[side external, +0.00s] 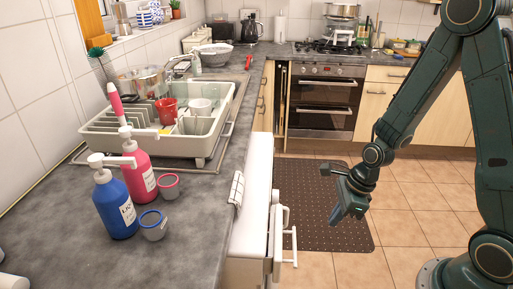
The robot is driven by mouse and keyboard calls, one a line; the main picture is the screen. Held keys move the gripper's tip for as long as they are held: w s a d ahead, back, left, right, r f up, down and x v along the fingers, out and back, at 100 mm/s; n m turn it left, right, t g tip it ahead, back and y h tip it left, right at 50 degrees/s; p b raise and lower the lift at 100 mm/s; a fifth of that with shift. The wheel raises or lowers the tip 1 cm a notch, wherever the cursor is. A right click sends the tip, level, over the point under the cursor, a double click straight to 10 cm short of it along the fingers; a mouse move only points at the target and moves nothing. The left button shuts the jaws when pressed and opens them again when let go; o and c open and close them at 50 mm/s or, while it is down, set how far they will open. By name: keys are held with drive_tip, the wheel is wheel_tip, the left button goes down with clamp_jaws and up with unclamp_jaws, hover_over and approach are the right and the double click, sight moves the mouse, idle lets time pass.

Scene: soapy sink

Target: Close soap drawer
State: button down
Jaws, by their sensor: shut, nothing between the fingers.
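The white drawer unit (255,215) is under the counter edge at the lower middle of the side external view. A drawer front with a white bar handle (284,235) stands out from it toward the floor side; how far it is pulled out is hard to tell, and its inside is not clearly visible. My gripper (338,217) hangs to the right of the handle, apart from it, over the dark floor mat. Its fingers point down and are shut with nothing between them.
A blue soap bottle (114,207), a pink soap bottle (140,168) and two small cups stand on the grey counter (185,250). A dish rack (215,137) stands behind them. Open floor (408,225) surrounds the mat (310,185).

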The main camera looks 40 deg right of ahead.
drive_tip(key=shift+f, duration=0.15)
drive_tip(key=w+a+f, duration=0.2)
drive_tip(key=f, duration=0.3)
drive_tip(key=w+a+f, duration=0.3)
drive_tip(key=f, duration=0.2)
idle(1.0)
drive_tip(key=shift+w+a, duration=1.55)
